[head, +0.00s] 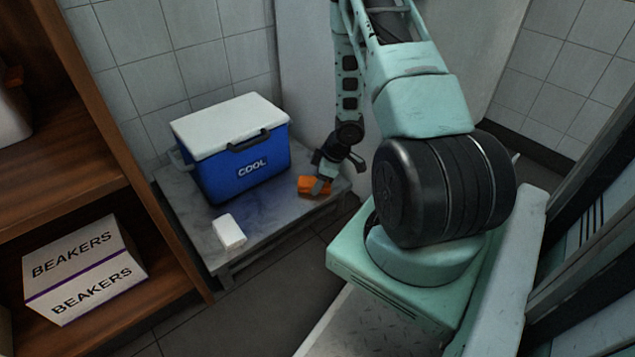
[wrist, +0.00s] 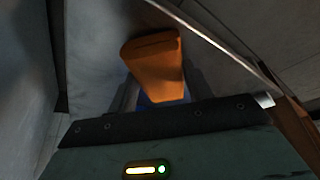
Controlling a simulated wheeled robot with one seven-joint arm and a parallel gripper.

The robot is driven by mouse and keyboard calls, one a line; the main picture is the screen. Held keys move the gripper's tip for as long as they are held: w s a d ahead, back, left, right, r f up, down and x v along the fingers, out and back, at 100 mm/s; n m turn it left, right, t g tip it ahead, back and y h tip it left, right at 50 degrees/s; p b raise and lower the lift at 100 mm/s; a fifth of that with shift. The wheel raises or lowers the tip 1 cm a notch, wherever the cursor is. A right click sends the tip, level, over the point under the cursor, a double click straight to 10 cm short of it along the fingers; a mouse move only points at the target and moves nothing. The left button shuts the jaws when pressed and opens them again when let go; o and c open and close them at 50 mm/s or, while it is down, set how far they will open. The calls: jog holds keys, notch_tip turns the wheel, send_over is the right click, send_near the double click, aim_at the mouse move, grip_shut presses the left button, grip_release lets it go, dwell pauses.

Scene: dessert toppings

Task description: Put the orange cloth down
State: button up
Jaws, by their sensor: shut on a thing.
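The orange cloth (head: 308,187) is a small folded block at the right end of the low grey table (head: 262,222) in the head view. My gripper (head: 322,183) is over that end of the table and shut on the cloth. In the wrist view the orange cloth (wrist: 154,68) sticks out beyond my gripper (wrist: 160,98), with the grey table top (wrist: 95,60) behind it. The cloth is at or just above the table top; I cannot tell whether it touches. Part of it is hidden by the fingers.
A blue cooler (head: 245,168) with a white lid stands on the table, left of my gripper. A small white block (head: 229,232) lies near the table's front edge. A wooden shelf (head: 150,215) with a beakers box (head: 85,268) is at the left. A wall is behind the table.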

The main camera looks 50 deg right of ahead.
jog(key=shift+f, duration=0.15)
jog(key=o, duration=0.9)
jog(key=shift+o, duration=0.2)
jog(key=p+v, duration=0.8)
jog(key=v, duration=0.4)
jog(key=shift+r, duration=0.25)
